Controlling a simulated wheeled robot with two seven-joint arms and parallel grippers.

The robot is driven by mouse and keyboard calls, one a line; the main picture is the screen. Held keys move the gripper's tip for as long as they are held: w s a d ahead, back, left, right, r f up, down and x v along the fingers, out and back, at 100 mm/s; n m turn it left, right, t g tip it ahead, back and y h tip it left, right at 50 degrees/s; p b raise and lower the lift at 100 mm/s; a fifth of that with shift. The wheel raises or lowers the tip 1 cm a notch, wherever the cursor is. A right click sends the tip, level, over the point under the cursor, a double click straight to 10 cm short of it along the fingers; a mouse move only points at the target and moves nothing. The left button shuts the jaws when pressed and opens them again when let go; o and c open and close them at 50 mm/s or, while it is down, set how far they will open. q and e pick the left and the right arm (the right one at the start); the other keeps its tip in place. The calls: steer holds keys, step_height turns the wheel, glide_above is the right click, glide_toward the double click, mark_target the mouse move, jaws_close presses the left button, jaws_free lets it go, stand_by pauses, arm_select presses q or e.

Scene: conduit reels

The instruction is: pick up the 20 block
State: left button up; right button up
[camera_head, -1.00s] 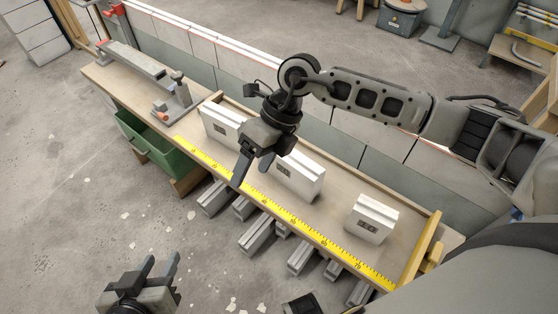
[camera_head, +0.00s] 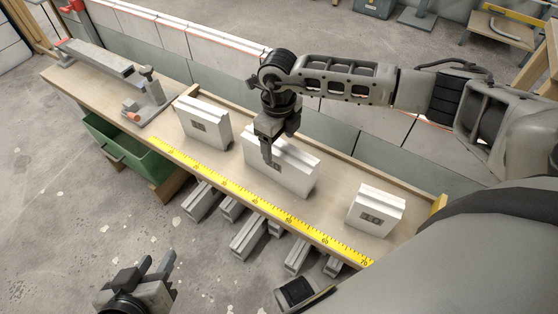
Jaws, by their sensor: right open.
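Three white blocks with dark number labels stand on the bench: a left block (camera_head: 206,130), a middle block (camera_head: 298,176) and a right block (camera_head: 377,205). My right gripper (camera_head: 272,152) points down at the middle block and is open. One finger hangs in front of the block's upper left part; the other is mostly hidden. I cannot tell whether it touches. My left gripper (camera_head: 154,266) is open and empty, low over the floor, away from the bench.
The wooden bench (camera_head: 235,165) has a yellow measuring tape (camera_head: 250,203) along its front edge and a raised rim at the back. A metal tool (camera_head: 147,95) stands at its left. A green bin (camera_head: 125,150) and several grey bars (camera_head: 250,237) are below.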

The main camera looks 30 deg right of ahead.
step_height(320, 180, down, 5)
steer(key=shift+f+b, duration=0.1)
steer(key=shift+b, duration=0.55)
jaws_close()
arm_select(q)
steer(key=shift+w+d+f, duration=0.1)
steer(key=shift+d+f, duration=0.05)
steer(key=shift+f, duration=0.35)
steer(key=shift+w+d+f, duration=0.1)
steer(key=shift+f, duration=0.35)
arm_select(e)
steer(key=shift+w, duration=0.15)
